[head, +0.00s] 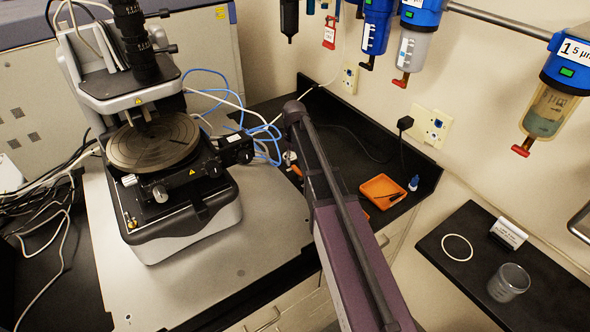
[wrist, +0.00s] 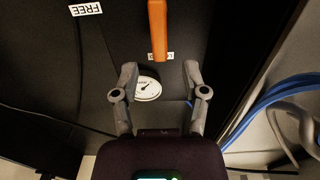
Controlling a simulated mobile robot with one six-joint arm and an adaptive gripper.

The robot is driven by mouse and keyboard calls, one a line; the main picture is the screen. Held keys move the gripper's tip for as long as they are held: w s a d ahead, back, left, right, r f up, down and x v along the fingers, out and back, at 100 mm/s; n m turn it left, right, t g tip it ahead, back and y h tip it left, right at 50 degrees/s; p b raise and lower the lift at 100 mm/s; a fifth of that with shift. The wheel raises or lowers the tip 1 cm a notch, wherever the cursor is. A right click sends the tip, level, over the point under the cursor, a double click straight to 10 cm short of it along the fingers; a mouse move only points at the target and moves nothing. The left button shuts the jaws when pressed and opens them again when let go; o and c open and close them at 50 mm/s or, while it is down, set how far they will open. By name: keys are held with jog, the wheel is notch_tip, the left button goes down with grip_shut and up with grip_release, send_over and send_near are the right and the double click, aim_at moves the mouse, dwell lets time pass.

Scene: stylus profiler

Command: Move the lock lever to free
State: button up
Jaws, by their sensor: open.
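The lock lever is an orange bar (wrist: 157,28) in the wrist view, at the top centre against a black panel. It runs up out of the picture, and its lower end partly covers a small white label (wrist: 169,57) that I cannot read. A white label reading FREE (wrist: 86,9) is to the upper left, apart from the lever. My gripper (wrist: 160,72) is open and empty, one finger to each side of the lever's line, with the lever's end near fingertip level. I cannot tell the depth between them. In the head view, the lever and gripper do not show clearly.
Blue hoses (wrist: 270,97) run at the right of the wrist view. In the head view, the profiler (head: 185,195) stands on a grey plate (head: 190,275), left of my arm; an orange tray (head: 384,191) is right of it.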

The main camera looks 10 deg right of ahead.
aim_at(297, 173)
jog(key=shift+f+b, duration=1.2)
jog(key=shift+f, duration=0.3)
grip_shut()
